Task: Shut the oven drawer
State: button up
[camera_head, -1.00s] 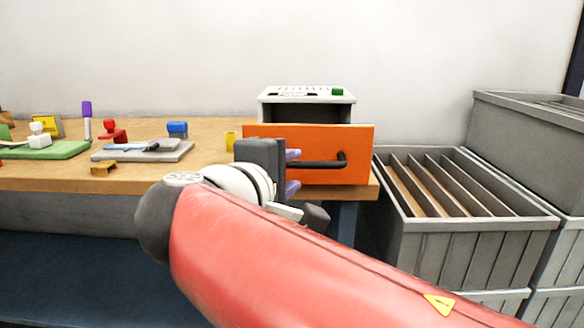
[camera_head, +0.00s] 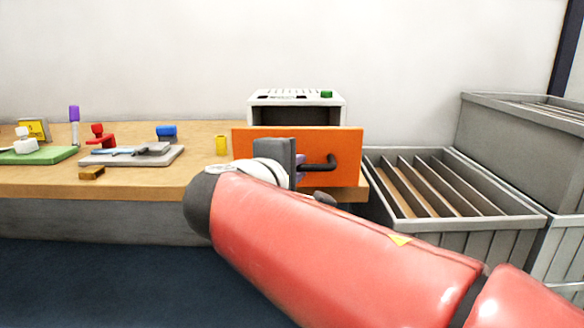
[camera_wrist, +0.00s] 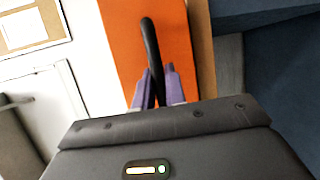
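The oven (camera_head: 297,97) is a white box at the back right of the table. Its orange drawer front (camera_head: 262,143) stands forward of the body, pulled out, and the dark opening shows above it. The drawer has a black bar handle (camera_head: 322,167), which also shows in the wrist view (camera_wrist: 150,45). My gripper (camera_head: 300,167) is at the left part of the handle. In the wrist view its purple fingers (camera_wrist: 157,88) lie close on both sides of the bar and appear shut on it. My palm hides part of the drawer front.
Grey slotted crates (camera_head: 440,220) stand right of the table (camera_head: 210,180). A grey board (camera_head: 130,156), a yellow block (camera_head: 221,145), a blue-topped item (camera_head: 167,133) and a green board (camera_head: 40,155) lie to the left. Open floor (camera_head: 90,265) is in front.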

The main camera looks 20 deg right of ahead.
jog(key=shift+w, duration=0.1)
grip_shut()
jog(key=w+d, duration=0.1)
jog(key=w, duration=0.5)
jog(key=w+d, duration=0.2)
jog(key=w, duration=0.3)
jog(key=w+d, duration=0.1)
jog(key=w, duration=0.5)
jog(key=shift+w+d, duration=0.3)
jog(key=shift+d, duration=0.05)
jog(key=o, duration=0.7)
grip_release()
jog(key=shift+c, duration=0.2)
jog(key=shift+o, duration=0.2)
jog(key=b+v, duration=0.1)
jog(key=v, duration=0.7)
